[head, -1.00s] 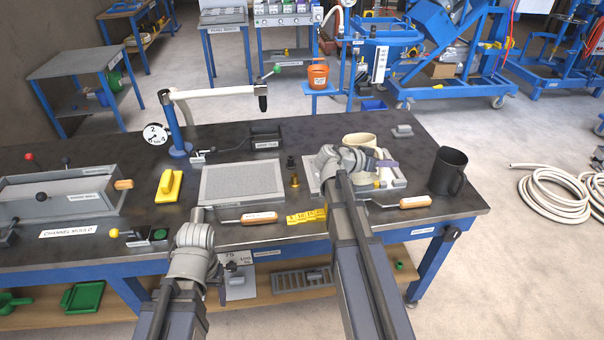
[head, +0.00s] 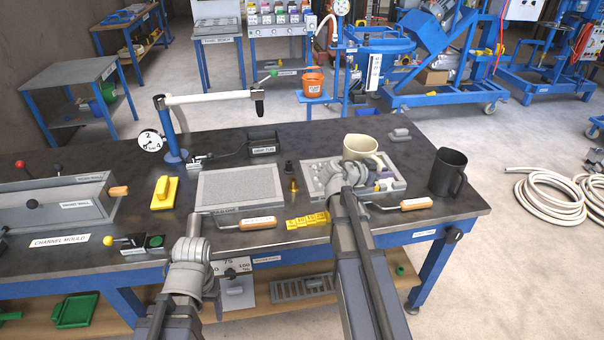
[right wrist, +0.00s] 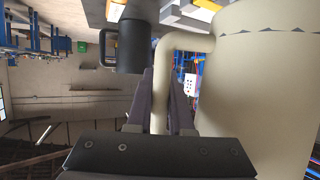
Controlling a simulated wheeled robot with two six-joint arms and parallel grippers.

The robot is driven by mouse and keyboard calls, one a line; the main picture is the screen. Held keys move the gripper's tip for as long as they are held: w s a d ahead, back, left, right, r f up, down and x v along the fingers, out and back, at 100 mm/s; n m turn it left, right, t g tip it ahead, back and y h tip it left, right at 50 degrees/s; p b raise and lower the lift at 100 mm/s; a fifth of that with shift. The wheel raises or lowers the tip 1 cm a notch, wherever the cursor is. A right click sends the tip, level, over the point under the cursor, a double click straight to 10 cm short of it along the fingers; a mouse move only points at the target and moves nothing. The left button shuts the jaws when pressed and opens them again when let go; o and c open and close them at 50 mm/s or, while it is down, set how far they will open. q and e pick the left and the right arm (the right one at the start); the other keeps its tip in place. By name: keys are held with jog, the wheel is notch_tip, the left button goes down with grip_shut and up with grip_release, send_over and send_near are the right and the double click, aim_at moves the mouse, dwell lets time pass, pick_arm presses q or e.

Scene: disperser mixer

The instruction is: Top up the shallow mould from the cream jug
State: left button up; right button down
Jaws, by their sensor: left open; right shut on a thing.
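The cream jug (head: 360,147) is at the right of the bench in the head view, above or at the far edge of a grey tray (head: 312,190); I cannot tell whether it touches it. It looks about upright. My right gripper (head: 378,174) is shut on its handle. In the right wrist view the jug (right wrist: 262,95) fills the right side, with its handle between the fingers (right wrist: 162,110). A flat grey speckled mould (head: 240,186) lies left of it; its label is too small to read. My left gripper (head: 222,270) is open and low at the bench front.
A black mug (head: 447,172) stands right of the jug. Wooden-handled tools (head: 258,223) and yellow blocks (head: 306,221) lie along the front edge. A yellow float (head: 165,192), a channel mould (head: 55,205) and a post with a white arm (head: 210,98) stand left.

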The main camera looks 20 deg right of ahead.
aim_at(382, 162)
jog(key=shift+r+p, duration=1.8)
jog(key=shift+r, duration=0.15)
